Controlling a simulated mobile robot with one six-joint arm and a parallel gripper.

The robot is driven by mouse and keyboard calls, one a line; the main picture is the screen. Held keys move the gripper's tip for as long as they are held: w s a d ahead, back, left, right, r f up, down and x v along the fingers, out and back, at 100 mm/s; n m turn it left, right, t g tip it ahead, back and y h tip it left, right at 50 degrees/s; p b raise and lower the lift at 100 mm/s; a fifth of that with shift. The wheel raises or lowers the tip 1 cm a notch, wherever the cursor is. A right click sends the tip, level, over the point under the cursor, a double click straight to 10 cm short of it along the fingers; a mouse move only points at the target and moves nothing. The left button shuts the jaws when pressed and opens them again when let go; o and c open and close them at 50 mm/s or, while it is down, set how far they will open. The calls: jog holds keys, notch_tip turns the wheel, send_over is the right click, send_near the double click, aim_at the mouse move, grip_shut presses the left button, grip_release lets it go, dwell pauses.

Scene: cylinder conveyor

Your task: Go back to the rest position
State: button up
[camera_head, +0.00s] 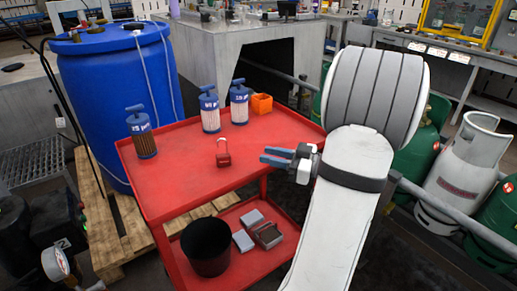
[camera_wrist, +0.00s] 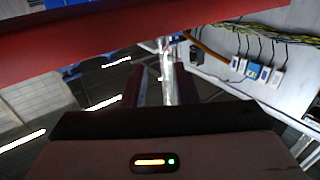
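My gripper (camera_head: 264,156) has blue fingers and is held over the right part of the red cart (camera_head: 178,189). Its fingers point left, with a gap between them and nothing held. In the wrist view two dark fingers also stand apart (camera_wrist: 162,85). A small red object with a handle (camera_head: 223,158) stands on the cart top, left of the fingers and apart from them. Three cylinders with blue tops stand on the cart: a brown one (camera_head: 144,146) at the left, and two pale ones (camera_head: 210,116) (camera_head: 239,107) at the back.
An orange box (camera_head: 261,104) sits at the cart's back right corner. A black bin (camera_head: 207,247) and grey boxes (camera_head: 267,236) are on the lower shelf. A blue barrel (camera_head: 120,95) stands left. Gas cylinders (camera_head: 463,167) and a rail stand right of my arm.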

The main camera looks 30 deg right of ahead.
jog(key=shift+s+d, duration=0.2)
jog(key=shift+s, duration=0.1)
jog(key=shift+w, duration=0.1)
jog(key=w+a+r+m+g+h+p, duration=0.15)
jog(key=w+r+m+h+p, duration=0.35)
jog(key=w+r+h+p, duration=0.65)
jog(key=s+a+r+g+p, duration=0.2)
jog(key=s+a+g+p, duration=0.1)
jog(key=s+a, duration=0.4)
jog(key=s+a+r+m+g+p, duration=0.1)
jog(key=s+a+r+g+p, duration=0.2)
jog(key=s+a, duration=0.4)
jog(key=s+a+r+m+g+p, duration=0.1)
jog(key=s+a+r+g+p, duration=0.2)
jog(key=s+a+p, duration=0.3)
jog(key=shift+s+a+g+y, duration=0.5)
jog(key=shift+s+g, duration=0.25)
jog(key=shift+s, duration=0.35)
